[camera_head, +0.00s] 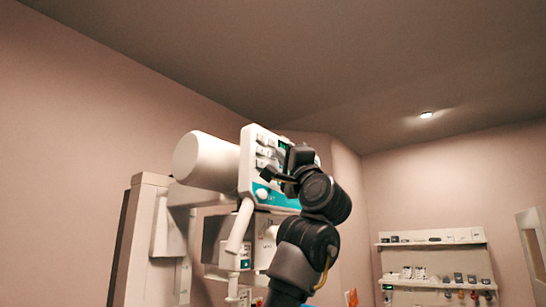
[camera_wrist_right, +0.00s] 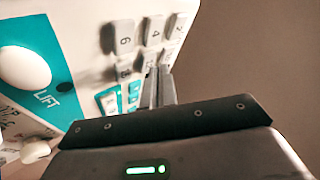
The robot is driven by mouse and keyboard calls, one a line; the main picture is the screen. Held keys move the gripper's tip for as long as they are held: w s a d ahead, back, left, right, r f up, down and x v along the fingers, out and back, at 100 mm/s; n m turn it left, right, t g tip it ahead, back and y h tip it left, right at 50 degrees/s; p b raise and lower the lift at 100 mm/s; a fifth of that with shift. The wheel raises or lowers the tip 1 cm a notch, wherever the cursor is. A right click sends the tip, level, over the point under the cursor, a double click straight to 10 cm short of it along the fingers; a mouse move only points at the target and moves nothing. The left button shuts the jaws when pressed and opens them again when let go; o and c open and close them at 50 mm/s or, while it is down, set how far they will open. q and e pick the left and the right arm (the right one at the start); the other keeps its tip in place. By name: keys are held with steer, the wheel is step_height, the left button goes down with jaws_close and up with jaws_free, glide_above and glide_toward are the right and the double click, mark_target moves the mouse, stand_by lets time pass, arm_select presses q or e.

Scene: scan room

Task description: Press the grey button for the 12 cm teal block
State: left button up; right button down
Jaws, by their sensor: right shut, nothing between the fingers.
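The control panel (camera_head: 246,160) is a white box face on the scanner arm, with grey buttons and a teal strip. In the right wrist view, grey buttons with dark marks stand in rows; one reads 6 (camera_wrist_right: 124,36), and the one beside it reads 4 (camera_wrist_right: 153,29). Smaller teal blocks (camera_wrist_right: 108,101) lie below the rows, near the fingers; their labels are too small to read. My right gripper (camera_head: 268,174) is shut and empty, its fingertips (camera_wrist_right: 159,72) close to the lower buttons. Contact cannot be told. My left gripper is out of view.
A white round knob (camera_wrist_right: 25,68) sits on the teal strip marked LIFT (camera_wrist_right: 52,35). A white cylinder (camera_head: 205,158) juts out left of the panel. A wall shelf (camera_head: 432,242) with small items is far off at right. Space right of the panel is free.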

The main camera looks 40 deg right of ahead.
steer(key=shift+w+a, duration=0.15)
steer(key=shift+w, duration=0.2)
stand_by(0.7)
steer(key=shift+s, duration=0.1)
steer(key=shift+s+d+b, duration=0.25)
steer(key=shift+s+b, duration=0.35)
steer(key=shift+s, duration=0.1)
steer(key=s+b, duration=0.1)
steer(key=s, duration=0.1)
steer(key=s+d+b, duration=0.1)
steer(key=s+b, duration=0.1)
steer(key=shift+s+d, duration=0.2)
steer(key=shift+s, duration=0.2)
stand_by(1.0)
